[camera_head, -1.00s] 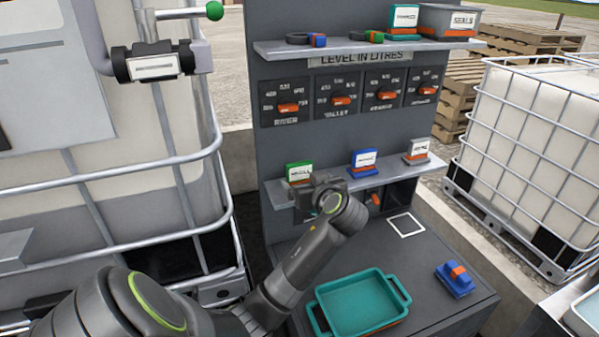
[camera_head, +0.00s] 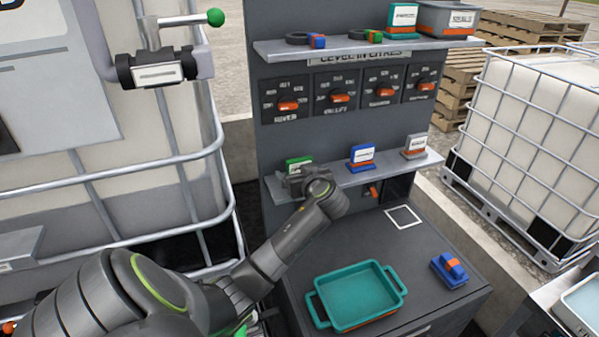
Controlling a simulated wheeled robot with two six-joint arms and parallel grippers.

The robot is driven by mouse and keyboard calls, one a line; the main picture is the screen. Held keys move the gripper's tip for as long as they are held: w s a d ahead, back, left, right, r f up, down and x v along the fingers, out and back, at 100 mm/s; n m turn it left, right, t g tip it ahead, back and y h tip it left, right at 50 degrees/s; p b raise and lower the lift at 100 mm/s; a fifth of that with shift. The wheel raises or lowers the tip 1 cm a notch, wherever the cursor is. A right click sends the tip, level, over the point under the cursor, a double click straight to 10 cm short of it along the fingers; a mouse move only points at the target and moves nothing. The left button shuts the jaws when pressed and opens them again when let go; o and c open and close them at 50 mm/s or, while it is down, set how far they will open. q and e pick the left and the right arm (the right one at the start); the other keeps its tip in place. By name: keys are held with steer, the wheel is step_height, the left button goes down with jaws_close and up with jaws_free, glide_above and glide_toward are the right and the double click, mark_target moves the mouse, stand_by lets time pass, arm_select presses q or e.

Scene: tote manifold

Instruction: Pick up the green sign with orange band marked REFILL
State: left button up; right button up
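The green sign (camera_head: 299,163) stands upright on the left end of the lower shelf, with a white label on its face. Its lower part, where the orange band would show, is hidden behind my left gripper, and its lettering is too small to read. My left gripper (camera_head: 296,184) is right in front of the sign, at the shelf's front edge. The wrist hides its fingers, so I cannot tell whether it touches the sign or is open. My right gripper is not in view.
On the lower shelf (camera_head: 390,172) a blue sign (camera_head: 361,157) and a grey sign (camera_head: 415,146) stand to the right. Below are a teal tray (camera_head: 313,310), a blue block with an orange top (camera_head: 448,270) and a white square outline (camera_head: 403,217). Dials (camera_head: 340,97) line the panel above.

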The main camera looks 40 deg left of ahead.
arm_select(q)
steer(key=c, duration=0.8)
steer(key=shift+o, duration=0.2)
